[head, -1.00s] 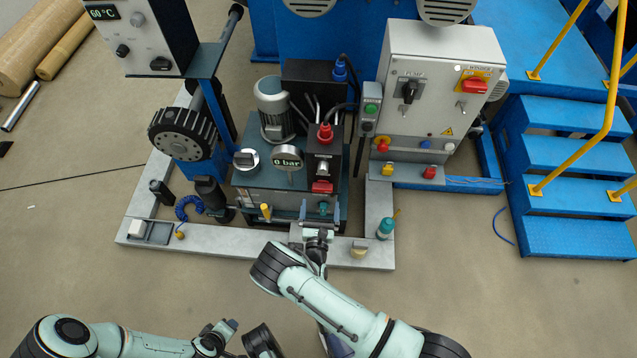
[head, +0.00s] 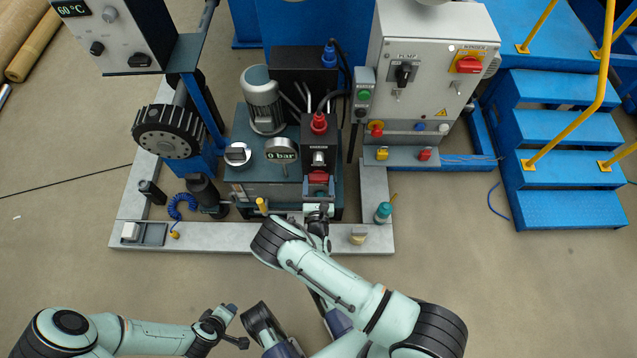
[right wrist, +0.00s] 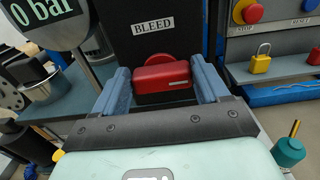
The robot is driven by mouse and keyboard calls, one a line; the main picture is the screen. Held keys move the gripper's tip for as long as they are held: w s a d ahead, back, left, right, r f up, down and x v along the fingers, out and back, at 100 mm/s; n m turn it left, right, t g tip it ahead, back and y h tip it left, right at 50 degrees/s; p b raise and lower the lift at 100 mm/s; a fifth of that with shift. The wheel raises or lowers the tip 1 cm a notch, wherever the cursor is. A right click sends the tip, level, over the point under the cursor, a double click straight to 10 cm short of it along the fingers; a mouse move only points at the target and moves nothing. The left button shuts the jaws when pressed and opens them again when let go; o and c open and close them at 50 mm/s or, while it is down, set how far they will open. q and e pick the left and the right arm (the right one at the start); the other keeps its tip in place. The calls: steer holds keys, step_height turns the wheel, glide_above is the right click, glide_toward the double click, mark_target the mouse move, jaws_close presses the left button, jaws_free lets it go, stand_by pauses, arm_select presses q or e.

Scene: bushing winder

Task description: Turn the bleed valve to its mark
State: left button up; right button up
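The bleed valve's red handle (right wrist: 162,76) lies level under the BLEED label (right wrist: 152,24) in the right wrist view. It also shows in the head view (head: 318,178), small, on the front of a dark box. My right gripper (right wrist: 165,85) is open, one blue finger on each side of the handle. The gaps look narrow, and I cannot tell whether either finger touches it. In the head view my right gripper (head: 318,208) is just in front of the valve, partly hidden by its own wrist. The valve's mark cannot be made out. My left gripper (head: 239,326) looks open and empty, low over the floor.
A gauge (head: 281,151) reading 0 bar stands left of the valve. A teal bottle-like item (head: 383,212) and a yellow padlock (right wrist: 261,58) are to the right. The grey control cabinet (head: 430,70) rises behind. The pale base frame (head: 215,238) runs along the front.

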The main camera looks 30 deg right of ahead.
steer(key=shift+n, duration=0.3)
steer(key=n, duration=0.3)
steer(key=shift+w+a, duration=0.1)
steer(key=shift+a, duration=0.05)
steer(key=n, duration=0.4)
steer(key=shift+w+a+f+n, duration=0.1)
steer(key=shift+a+f+n, duration=0.1)
steer(key=shift+n, duration=0.1)
steer(key=n, duration=0.4)
steer(key=shift+w+a+f+n, duration=0.1)
steer(key=shift+f+n, duration=0.05)
steer(key=shift+n, duration=0.15)
arm_select(q)
steer(key=shift+s+a+f+g+b, duration=0.15)
steer(key=shift+s+f+g+b, duration=0.35)
steer(key=shift+s+f, duration=0.5)
arm_select(e)
steer(key=n, duration=0.4)
steer(key=shift+f+n, duration=0.2)
steer(key=shift+n, duration=0.2)
arm_select(q)
steer(key=shift+s, duration=0.1)
arm_select(e)
steer(key=o, duration=1.1)
steer(key=shift+c, duration=0.2)
